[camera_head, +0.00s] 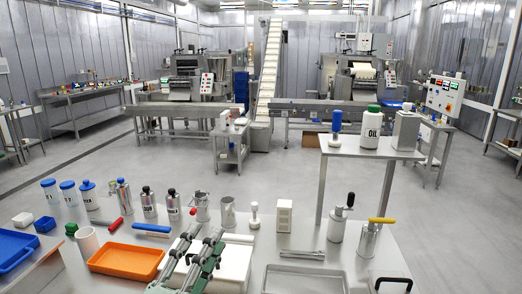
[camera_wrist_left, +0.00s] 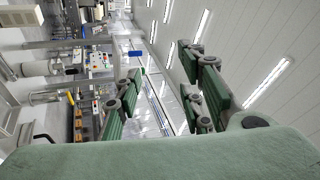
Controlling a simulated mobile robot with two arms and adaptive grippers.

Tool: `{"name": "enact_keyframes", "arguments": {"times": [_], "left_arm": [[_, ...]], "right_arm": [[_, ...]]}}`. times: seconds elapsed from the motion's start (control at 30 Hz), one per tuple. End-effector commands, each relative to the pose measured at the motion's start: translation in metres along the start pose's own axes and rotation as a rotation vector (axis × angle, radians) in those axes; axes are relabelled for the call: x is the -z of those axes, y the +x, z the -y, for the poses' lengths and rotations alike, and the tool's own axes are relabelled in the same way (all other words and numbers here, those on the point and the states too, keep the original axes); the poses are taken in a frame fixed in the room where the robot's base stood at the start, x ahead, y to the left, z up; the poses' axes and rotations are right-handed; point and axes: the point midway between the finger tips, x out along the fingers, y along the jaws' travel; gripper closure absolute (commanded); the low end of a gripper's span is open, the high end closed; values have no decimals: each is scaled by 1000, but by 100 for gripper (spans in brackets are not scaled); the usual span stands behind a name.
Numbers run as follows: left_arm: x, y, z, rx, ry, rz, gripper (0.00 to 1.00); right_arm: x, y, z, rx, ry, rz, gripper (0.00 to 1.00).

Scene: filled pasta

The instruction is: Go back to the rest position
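My left gripper (camera_head: 203,238) shows at the lower middle of the head view, green and grey, in front of and partly over a white board (camera_head: 236,260) on the near table. Its fingers point away from me and stand apart with nothing between them. In the left wrist view the left gripper (camera_wrist_left: 162,82) is also open and empty, with the ceiling lights and room behind it. That view is turned on its side. My right gripper is in neither view.
Open floor (camera_head: 270,170) lies beyond.

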Motion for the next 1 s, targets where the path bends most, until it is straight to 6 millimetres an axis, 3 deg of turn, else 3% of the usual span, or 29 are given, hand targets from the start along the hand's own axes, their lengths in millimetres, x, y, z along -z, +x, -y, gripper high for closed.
{"name": "enact_keyframes", "arguments": {"times": [0.03,0.13,0.2,0.3,0.4,0.5,0.7,0.83,1.0], "left_arm": [[-26,-13,-16,-55,-110,125,64],[-72,-51,-56,-176,-322,382,64],[-96,-87,-87,-267,-463,560,64],[-112,-148,-131,-403,-642,800,64],[-111,-209,-165,-531,-788,1009,64],[-100,-261,-187,-643,-894,1175,64],[-65,-344,-207,-832,-1036,1428,64],[-39,-389,-209,-943,-1100,1566,64],[-54,-395,-259,-955,-1087,1572,64]], "right_arm": [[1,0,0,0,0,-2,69],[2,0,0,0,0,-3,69],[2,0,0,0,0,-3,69],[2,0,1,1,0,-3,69],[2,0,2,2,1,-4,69],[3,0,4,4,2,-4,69],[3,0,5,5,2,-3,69],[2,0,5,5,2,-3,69],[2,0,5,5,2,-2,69]]}}
